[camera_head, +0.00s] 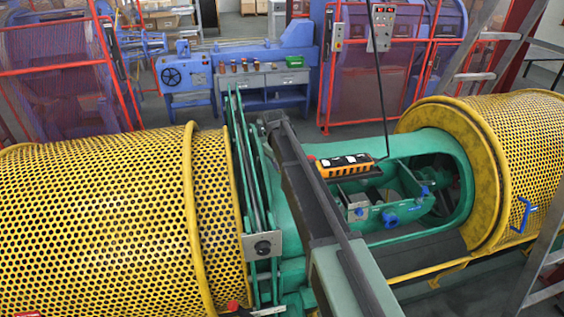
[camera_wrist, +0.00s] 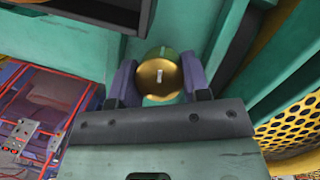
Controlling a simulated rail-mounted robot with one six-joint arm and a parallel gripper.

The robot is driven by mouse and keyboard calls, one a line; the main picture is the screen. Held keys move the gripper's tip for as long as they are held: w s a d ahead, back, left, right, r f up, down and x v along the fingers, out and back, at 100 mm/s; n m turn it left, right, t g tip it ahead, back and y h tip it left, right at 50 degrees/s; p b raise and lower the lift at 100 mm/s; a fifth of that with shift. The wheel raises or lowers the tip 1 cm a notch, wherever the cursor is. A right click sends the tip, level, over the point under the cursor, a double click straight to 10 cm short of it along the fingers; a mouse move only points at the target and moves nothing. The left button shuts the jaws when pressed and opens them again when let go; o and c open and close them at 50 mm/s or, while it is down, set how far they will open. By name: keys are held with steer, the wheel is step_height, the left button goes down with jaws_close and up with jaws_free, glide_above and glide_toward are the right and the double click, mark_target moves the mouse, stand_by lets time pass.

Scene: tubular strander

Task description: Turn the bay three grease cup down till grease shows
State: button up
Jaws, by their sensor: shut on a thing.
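A round brass grease cup (camera_wrist: 158,80) shows in the wrist view, with a pale short mark on the middle of its face and a green part just behind its upper edge. My gripper (camera_wrist: 157,68) is shut on the cup, with one purple-grey finger on its left side and one on its right. The cup sits against teal machine framing (camera_wrist: 190,20). I cannot tell whether the pale mark is grease. In the head view the cup and my fingers cannot be made out.
Yellow perforated guards (camera_head: 90,220) stand at left and right (camera_head: 530,130) of the open teal cradle (camera_head: 420,150). A black-and-orange box (camera_head: 345,166) lies on the cradle. Red-framed mesh guards (camera_head: 375,80) and a blue bench (camera_head: 265,85) with small jars are behind.

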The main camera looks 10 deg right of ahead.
steer(key=m+y, duration=0.1)
steer(key=m, duration=0.2)
steer(key=m+y, duration=0.1)
steer(key=m, duration=0.2)
steer(key=shift+d, duration=0.1)
steer(key=m+y, duration=0.2)
steer(key=m, duration=0.3)
steer(key=shift+m, duration=0.3)
steer(key=shift+y, duration=0.3)
stand_by(0.4)
steer(key=o, duration=0.9)
steer(key=shift+o, duration=0.2)
steer(key=p+v, duration=1)
steer(key=shift+s+r, duration=0.2)
steer(key=shift+r, duration=0.15)
